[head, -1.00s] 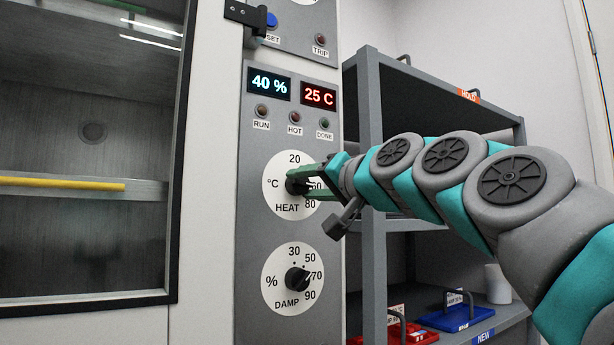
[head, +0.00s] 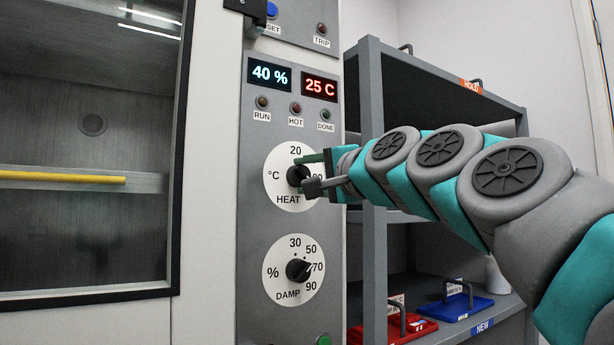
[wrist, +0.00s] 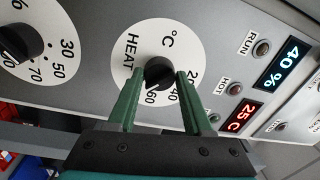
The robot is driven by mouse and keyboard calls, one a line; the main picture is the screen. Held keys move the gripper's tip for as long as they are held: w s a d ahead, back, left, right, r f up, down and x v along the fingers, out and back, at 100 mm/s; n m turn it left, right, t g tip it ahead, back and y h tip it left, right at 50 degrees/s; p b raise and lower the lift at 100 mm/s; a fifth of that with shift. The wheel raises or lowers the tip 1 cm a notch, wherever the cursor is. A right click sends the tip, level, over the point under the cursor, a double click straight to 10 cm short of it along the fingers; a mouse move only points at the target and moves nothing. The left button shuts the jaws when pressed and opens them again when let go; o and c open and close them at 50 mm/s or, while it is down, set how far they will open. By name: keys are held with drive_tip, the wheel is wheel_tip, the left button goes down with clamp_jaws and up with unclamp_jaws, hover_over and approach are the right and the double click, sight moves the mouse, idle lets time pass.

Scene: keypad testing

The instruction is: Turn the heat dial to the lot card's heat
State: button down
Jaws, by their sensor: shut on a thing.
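The heat dial (head: 280,187) is a white disc marked HEAT and °C on the grey panel. Its black knob (wrist: 158,70) is between the green fingers of my gripper (wrist: 160,78), which is shut on it. The knob's pointer seems to face near the 60 mark in the wrist view, but this is hard to tell. In the head view my gripper (head: 306,171) covers the dial's right side and some numbers. Small cards show on a red tray (head: 412,328) and a blue tray (head: 460,306), too small to read.
The damp dial (head: 282,283) is directly below. Displays above read 40 % (head: 269,74) and 25 C (head: 319,87). A grey shelf unit (head: 371,120) stands close on the right, behind my arm. A glass-fronted chamber (head: 90,230) is on the left.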

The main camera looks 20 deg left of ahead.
idle(0.4)
drive_tip(key=shift+c, duration=1.6)
unclamp_jaws()
drive_tip(key=shift+d, duration=0.1)
drive_tip(key=b+v, duration=0.1)
drive_tip(key=v, duration=0.6)
drive_tip(key=shift+s+d, duration=0.2)
drive_tip(key=shift+s, duration=0.05)
